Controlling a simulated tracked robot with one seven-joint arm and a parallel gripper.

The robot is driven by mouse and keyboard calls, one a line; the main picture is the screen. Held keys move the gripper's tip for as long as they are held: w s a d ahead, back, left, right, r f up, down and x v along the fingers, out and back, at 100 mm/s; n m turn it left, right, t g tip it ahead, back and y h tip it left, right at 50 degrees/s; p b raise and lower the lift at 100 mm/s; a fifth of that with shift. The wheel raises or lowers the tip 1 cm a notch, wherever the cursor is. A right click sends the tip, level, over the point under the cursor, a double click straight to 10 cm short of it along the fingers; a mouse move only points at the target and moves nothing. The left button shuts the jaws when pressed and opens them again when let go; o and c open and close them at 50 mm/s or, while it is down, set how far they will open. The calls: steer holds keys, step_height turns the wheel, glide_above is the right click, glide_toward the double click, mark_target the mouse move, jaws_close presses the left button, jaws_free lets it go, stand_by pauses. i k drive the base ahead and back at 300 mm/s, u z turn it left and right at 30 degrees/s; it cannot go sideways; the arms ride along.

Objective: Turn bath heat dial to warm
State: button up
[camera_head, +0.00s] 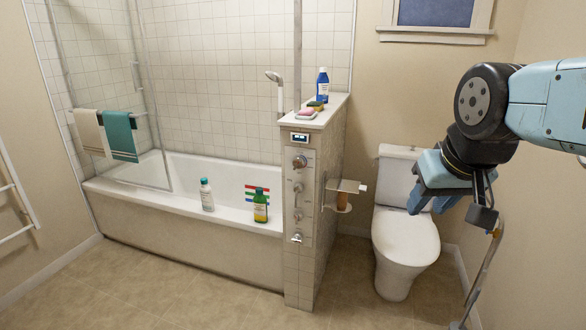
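A round metal dial (299,161) sits high on the front face of the tiled pillar (312,190) at the tub's right end. It looks like the heat dial, with small coloured marks beside it. Its pointer setting is too small to read. A small display panel (301,138) is above it. Smaller controls (297,187) and a metal spout-like fitting (297,238) are lower on the same face. My gripper (430,207) hangs at the right in front of the toilet, well apart from the dial. Its fingers are seen at an angle, and their opening is unclear.
The bathtub (180,208) bears two bottles (206,195) (260,206) on its rim. A blue bottle (322,85) and soaps (306,114) stand on the pillar top. A paper holder (344,187) juts from the pillar towards the toilet (405,245). The floor (190,290) in front is clear.

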mark_target(298, 162)
steer(key=z, duration=0.1)
steer(key=i, duration=1)
steer(key=u, duration=0.1)
